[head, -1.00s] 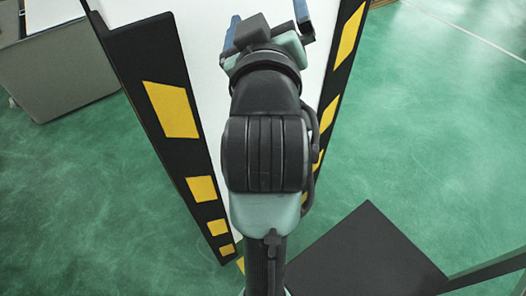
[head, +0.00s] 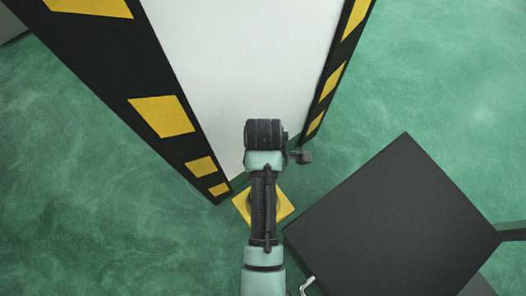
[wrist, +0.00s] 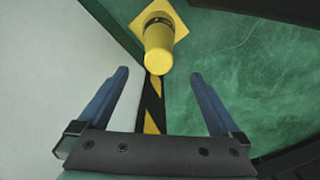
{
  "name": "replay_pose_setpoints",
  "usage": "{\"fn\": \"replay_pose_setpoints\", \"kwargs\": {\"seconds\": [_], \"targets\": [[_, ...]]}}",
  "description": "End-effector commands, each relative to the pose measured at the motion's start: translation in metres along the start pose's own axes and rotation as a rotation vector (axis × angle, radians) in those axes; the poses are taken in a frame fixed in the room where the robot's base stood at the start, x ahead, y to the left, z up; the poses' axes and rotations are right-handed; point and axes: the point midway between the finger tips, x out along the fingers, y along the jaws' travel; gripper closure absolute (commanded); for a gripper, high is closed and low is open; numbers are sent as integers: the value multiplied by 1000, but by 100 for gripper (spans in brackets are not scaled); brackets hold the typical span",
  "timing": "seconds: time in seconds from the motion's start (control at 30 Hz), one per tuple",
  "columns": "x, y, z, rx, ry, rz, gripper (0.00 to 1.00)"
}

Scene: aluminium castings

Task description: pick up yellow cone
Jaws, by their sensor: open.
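The yellow cone (wrist: 158,50) shows at the top middle of the wrist view, with its square base at the far end and its narrow end towards me. A dark band circles it near the base. In the head view only the corners of its yellow base (head: 284,206) show on the green floor; my arm hides the rest. My gripper (wrist: 160,74) is open and empty, with its two blue fingers apart. In the wrist view the cone's narrow end appears between and just beyond the fingertips. The gap in depth is hard to tell.
A white surface (head: 235,70) with black-and-yellow striped edges (head: 160,115) comes to a corner close beside the cone. A dark square panel (head: 390,225) lies to the right of the cone. Green floor is open at the left and upper right.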

Motion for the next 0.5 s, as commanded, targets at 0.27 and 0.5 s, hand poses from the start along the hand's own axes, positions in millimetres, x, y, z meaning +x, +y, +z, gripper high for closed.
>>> {"fn": "replay_pose_setpoints", "kwargs": {"seconds": [0.27, 0.5], "targets": [[43, 0, 0, 1, 0, -1, 0], [75, 1, 0, 2, 0, 2, 0]]}}
